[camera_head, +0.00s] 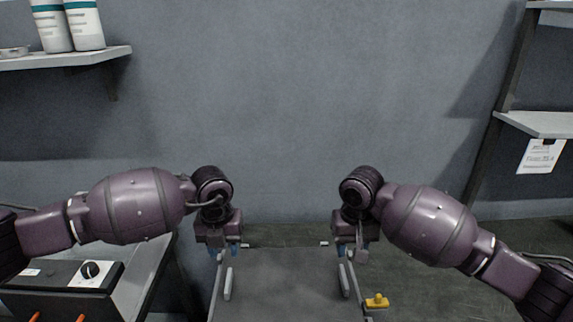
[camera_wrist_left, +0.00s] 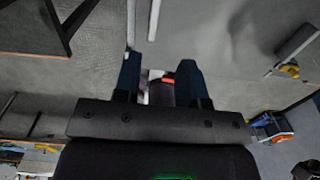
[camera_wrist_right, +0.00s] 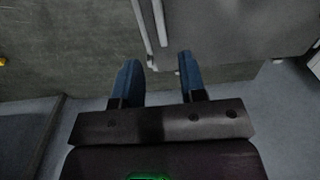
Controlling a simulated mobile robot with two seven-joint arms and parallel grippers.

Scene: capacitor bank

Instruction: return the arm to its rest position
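Both of my arms reach in from the sides in the head view, with the grippers hanging down near the middle. My left gripper (camera_head: 230,250) is over the left edge of a grey panel. In the left wrist view its blue fingers (camera_wrist_left: 158,75) stand apart, and I see nothing held; dark and red parts show behind the gap. My right gripper (camera_head: 350,250) is over the panel's right edge. In the right wrist view its blue fingers (camera_wrist_right: 158,75) are apart with nothing between them.
The grey panel (camera_head: 286,285) has pale handles (camera_head: 228,282) at its sides. A yellow part (camera_head: 377,301) lies right of it. A box with a black knob (camera_head: 90,270) is on the left table. Shelves (camera_head: 75,60) are on both sides; the wall between is clear.

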